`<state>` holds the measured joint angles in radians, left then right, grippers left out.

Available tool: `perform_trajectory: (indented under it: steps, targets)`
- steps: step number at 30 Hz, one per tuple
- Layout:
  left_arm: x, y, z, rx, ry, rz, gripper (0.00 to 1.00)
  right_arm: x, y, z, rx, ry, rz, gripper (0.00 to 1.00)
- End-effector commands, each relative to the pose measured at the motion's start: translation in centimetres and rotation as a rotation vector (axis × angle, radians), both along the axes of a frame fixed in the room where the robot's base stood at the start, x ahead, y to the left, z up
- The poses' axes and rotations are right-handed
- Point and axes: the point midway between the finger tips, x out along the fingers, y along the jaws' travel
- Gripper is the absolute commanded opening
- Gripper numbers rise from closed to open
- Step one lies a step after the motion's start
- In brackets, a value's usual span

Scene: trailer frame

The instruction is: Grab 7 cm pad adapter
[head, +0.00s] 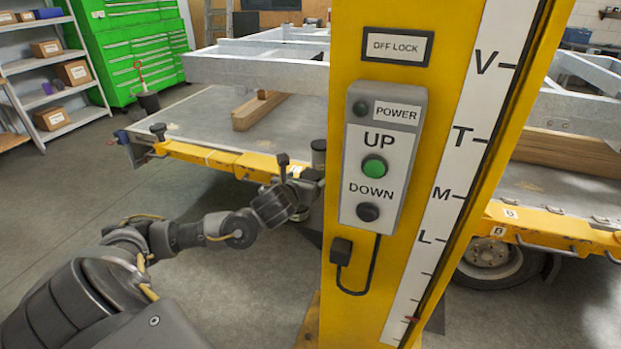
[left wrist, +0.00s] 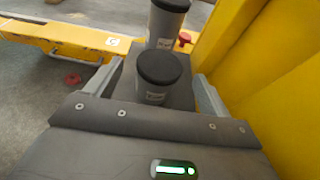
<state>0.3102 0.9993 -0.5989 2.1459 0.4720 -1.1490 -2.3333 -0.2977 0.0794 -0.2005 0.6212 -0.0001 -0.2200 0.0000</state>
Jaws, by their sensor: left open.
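Two grey cylindrical pad adapters with dark tops and small white labels stand on a grey holder beside the yellow column, in the left wrist view. The nearer, shorter adapter (left wrist: 154,92) sits between the open fingers of my left gripper (left wrist: 156,88), with visible space on both sides. The taller adapter (left wrist: 163,28) stands just behind it. The labels are too small to read, so I cannot tell which is 7 cm. In the head view my left gripper (head: 300,178) is left of the column, near an upright grey cylinder (head: 318,152). My right gripper is out of view.
The yellow column (head: 345,20) with its UP/DOWN control box (head: 380,150) stands close on the right of my left gripper. A yellow lift beam (head: 215,157) and platform lie behind. Open floor (head: 120,200) is on the left.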

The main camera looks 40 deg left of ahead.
Motion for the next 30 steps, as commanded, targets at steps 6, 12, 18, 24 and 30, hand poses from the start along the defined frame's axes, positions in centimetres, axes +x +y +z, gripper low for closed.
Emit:
perform_trajectory:
  steps: [6, 12, 18, 24, 30]
  targets:
    - [2.3, 0.7, -0.3, -0.001, -0.002, 0.001, 0.81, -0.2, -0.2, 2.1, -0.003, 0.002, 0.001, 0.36]
    - [2.6, 0.8, -0.7, -0.001, -0.001, -0.002, 0.81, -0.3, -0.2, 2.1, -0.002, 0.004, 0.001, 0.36]
    - [2.6, 0.8, -0.7, -0.001, -0.001, -0.001, 0.68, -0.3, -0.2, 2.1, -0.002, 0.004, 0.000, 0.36]
    - [2.6, 0.8, -0.7, -0.001, -0.001, -0.001, 0.42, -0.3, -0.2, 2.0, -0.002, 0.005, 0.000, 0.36]
    - [2.6, 0.8, -0.6, 0.000, -0.002, -0.001, 0.16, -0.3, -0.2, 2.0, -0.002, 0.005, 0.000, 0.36]
